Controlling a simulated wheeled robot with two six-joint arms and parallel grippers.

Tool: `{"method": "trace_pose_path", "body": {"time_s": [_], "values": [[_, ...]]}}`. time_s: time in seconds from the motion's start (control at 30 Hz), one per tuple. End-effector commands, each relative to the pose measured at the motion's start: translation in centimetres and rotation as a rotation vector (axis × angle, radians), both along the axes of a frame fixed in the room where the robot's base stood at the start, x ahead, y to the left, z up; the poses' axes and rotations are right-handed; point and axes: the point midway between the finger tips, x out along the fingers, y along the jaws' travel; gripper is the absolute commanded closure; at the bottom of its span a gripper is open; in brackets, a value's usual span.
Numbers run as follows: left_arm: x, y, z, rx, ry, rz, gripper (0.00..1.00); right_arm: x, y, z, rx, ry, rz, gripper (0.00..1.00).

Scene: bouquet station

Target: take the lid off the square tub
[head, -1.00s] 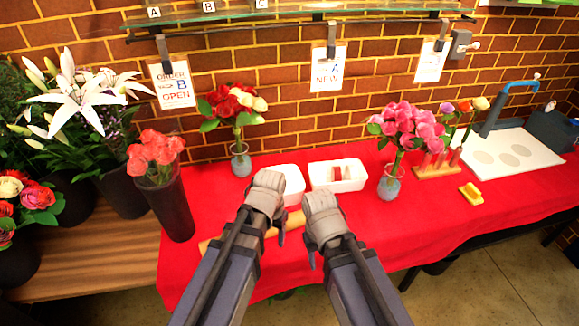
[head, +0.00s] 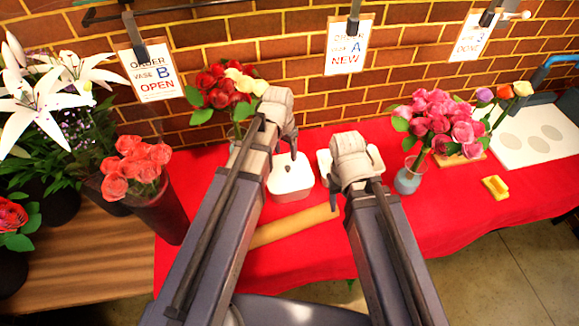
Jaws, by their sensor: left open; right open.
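The square tub (head: 292,191) is white and stands on the red cloth at the middle, with a flat white top, apparently its lid (head: 288,178), on it. A small dark spot shows on that top; I cannot tell if it is a knob. My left gripper (head: 292,150) is open just above and behind the tub, its near finger over the tub's back part; I cannot tell whether it touches. My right gripper (head: 334,197) is open to the right of the tub, in front of a white tray (head: 324,163) that it mostly hides.
A tan roll (head: 292,226) lies in front of the tub. A glass vase of pink flowers (head: 408,180) stands close right of my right gripper. A vase of red flowers is behind my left arm, and a dark vase (head: 168,212) stands left. A yellow item (head: 495,187) lies right.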

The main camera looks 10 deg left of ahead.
Motion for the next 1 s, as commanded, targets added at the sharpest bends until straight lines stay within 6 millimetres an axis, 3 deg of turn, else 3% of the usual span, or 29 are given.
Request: {"method": "trace_pose_path", "body": {"time_s": [0.3, 0.63, 1.0], "values": [[0.2, -0.1, -2.7, 0.000, 0.000, 0.000, 0.40, 0.0, 0.0, -2.7, 0.000, 0.000, 0.000, 0.50], [0.3, -0.2, -3.4, 0.000, 0.000, 0.000, 0.40, 0.0, 0.0, -3.4, 0.000, 0.000, 0.000, 0.50], [0.7, -0.5, -7.7, 0.000, 0.000, 0.001, 0.40, 0.0, 0.0, -7.7, 0.000, 0.000, 0.000, 0.50]]}}
